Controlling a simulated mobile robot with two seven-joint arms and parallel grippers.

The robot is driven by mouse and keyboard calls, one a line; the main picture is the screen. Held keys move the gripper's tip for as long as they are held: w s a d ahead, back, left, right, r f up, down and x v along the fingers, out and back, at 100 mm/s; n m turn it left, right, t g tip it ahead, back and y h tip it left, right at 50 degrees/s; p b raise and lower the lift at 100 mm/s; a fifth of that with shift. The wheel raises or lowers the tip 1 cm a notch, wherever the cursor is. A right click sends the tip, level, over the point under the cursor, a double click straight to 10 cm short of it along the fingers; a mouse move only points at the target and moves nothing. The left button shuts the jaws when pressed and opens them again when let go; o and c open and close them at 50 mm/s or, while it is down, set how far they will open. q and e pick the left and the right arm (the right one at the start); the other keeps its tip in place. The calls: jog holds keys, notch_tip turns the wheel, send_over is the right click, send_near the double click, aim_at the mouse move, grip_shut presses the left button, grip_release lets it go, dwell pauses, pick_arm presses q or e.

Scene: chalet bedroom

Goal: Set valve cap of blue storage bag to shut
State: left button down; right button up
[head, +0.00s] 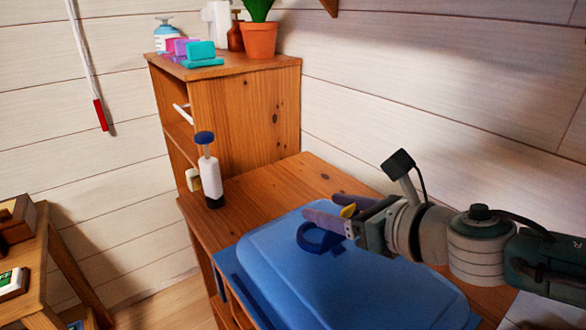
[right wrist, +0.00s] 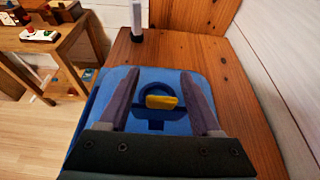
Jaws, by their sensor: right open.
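The blue storage bag (head: 290,275) lies flat on the wooden cabinet top; it also shows in the right wrist view (right wrist: 177,92). Its valve is a dark blue ring (head: 312,243) with a yellow cap (head: 348,210). In the right wrist view the yellow cap (right wrist: 161,102) overlaps the near side of the ring and seems raised, tilted up from it. My right gripper (head: 322,214) is open and empty, its two fingers on either side of the cap. It partly hides the cap and ring in the head view. My left gripper is not in view.
A white pump with a blue handle (head: 210,175) stands at the cabinet's back left corner. A taller wooden shelf (head: 245,110) with a potted plant (head: 260,40) stands behind. A plank wall (head: 420,100) runs along the right. A small wooden table (head: 60,255) is at far left.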

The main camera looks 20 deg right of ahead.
aim_at(352, 208)
jog(key=p+v, duration=0.1)
jog(key=v, duration=0.4)
jog(key=shift+s+d+r, duration=0.1)
jog(key=shift+d+r, duration=0.15)
jog(key=shift+s+d+r, duration=0.15)
jog(key=shift+s+r, duration=0.1)
jog(key=shift+s, duration=0.1)
